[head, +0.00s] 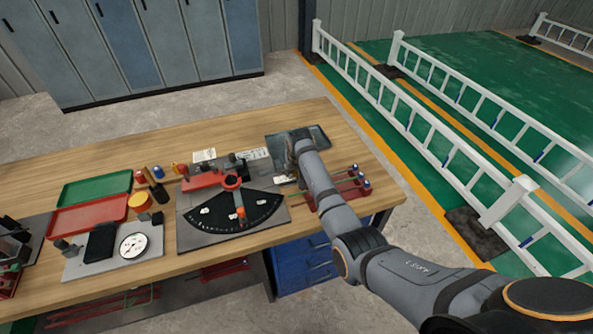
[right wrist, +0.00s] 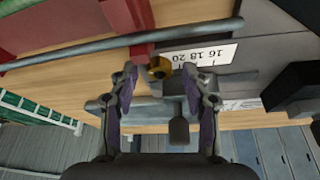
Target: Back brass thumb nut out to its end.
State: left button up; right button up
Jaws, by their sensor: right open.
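The brass thumb nut (right wrist: 158,68) shows in the right wrist view, just ahead of my right gripper (right wrist: 159,76). It sits beside a red upright part (right wrist: 141,52) and a white scale plate (right wrist: 200,56) marked 16 18 20. My right gripper is open, with one finger on each side of the nut and a visible gap to each. In the head view my right arm reaches over the bench's right part and the gripper (head: 287,160) is small and dark there. The nut cannot be made out in that view. My left gripper is not in view.
A long grey rod (right wrist: 120,46) crosses above the nut in the wrist view. On the wooden bench (head: 130,150) stand a black fan-shaped dial (head: 215,222), a red tray (head: 85,218), a green tray (head: 95,187) and a round gauge (head: 133,245). A red rack (head: 352,190) lies beside my right arm.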

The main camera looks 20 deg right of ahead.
grip_shut()
jog(key=shift+d+r+n+y+p, duration=0.1)
jog(key=shift+n+y+p, duration=0.15)
jog(key=shift+n+p, duration=0.45)
jog(key=shift+d+r+n+y+p, duration=0.1)
jog(key=shift+n+y+p, duration=0.15)
jog(key=shift+n+p, duration=0.4)
jog(key=n+y, duration=0.1)
jog(key=n, duration=0.1)
jog(key=shift+d+f+n, duration=0.1)
jog(key=shift+f+n, duration=0.05)
jog(key=shift+n, duration=0.2)
jog(key=shift+w+f+n+y, duration=0.1)
jog(key=shift+n+y, duration=0.3)
jog(key=shift+n, duration=0.5)
jog(key=shift+d+n+g+y, duration=0.1)
jog(key=shift+n+g+y, duration=0.25)
jog(key=shift+n, duration=0.45)
jog(key=shift+w+d+n+g+y+b, duration=0.1)
jog(key=shift+n+g+y+b, duration=0.4)
jog(key=shift+n+b, duration=1.15)
jog(key=shift+n, duration=0.25)
